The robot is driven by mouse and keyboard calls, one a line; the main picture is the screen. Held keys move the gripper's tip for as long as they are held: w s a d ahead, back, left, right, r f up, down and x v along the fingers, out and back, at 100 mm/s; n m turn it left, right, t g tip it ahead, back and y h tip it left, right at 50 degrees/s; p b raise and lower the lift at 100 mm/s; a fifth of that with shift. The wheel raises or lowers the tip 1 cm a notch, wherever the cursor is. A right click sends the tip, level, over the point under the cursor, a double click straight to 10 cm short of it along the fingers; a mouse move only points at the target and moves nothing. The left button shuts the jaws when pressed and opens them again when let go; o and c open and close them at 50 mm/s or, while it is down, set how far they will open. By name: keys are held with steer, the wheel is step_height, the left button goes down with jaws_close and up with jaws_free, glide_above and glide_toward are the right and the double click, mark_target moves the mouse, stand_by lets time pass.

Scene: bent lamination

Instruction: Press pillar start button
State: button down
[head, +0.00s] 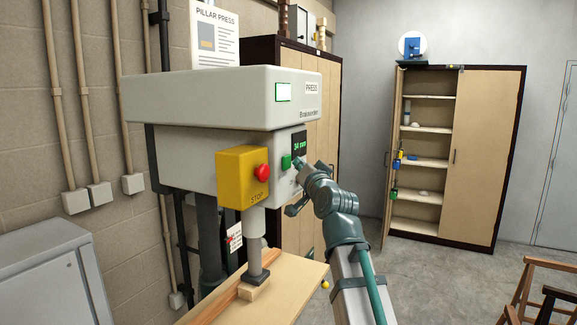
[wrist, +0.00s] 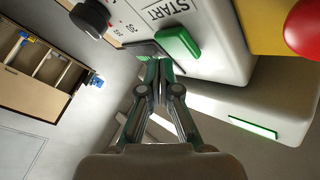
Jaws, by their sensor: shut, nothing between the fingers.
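The pillar press (head: 200,95) stands on the left, with a green start button (head: 286,162) on its front panel. The wrist view shows this green button (wrist: 178,43) beside the word START. My gripper (head: 298,165) is shut and empty, its tips just right of the button in the head view. In the wrist view the gripper tips (wrist: 157,62) are close to the button's lower left, by a dark panel edge. I cannot tell whether they touch the panel. The button is not covered in the wrist view.
A yellow STOP box (head: 241,178) with a red button (head: 262,172) juts out left of the start button. A display (head: 299,142) reads 34 mm. A dark knob (wrist: 90,18) is nearby. The press ram (head: 256,235) stands over a wooden piece (head: 254,291).

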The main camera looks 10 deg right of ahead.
steer(key=shift+d, duration=0.1)
steer(key=shift+s+d+b, duration=0.6)
steer(key=shift+s+d, duration=0.15)
steer(key=shift+d, duration=0.25)
steer(key=shift+s+d+b, duration=0.6)
steer(key=shift+s+d, duration=0.1)
steer(key=shift+d, duration=0.25)
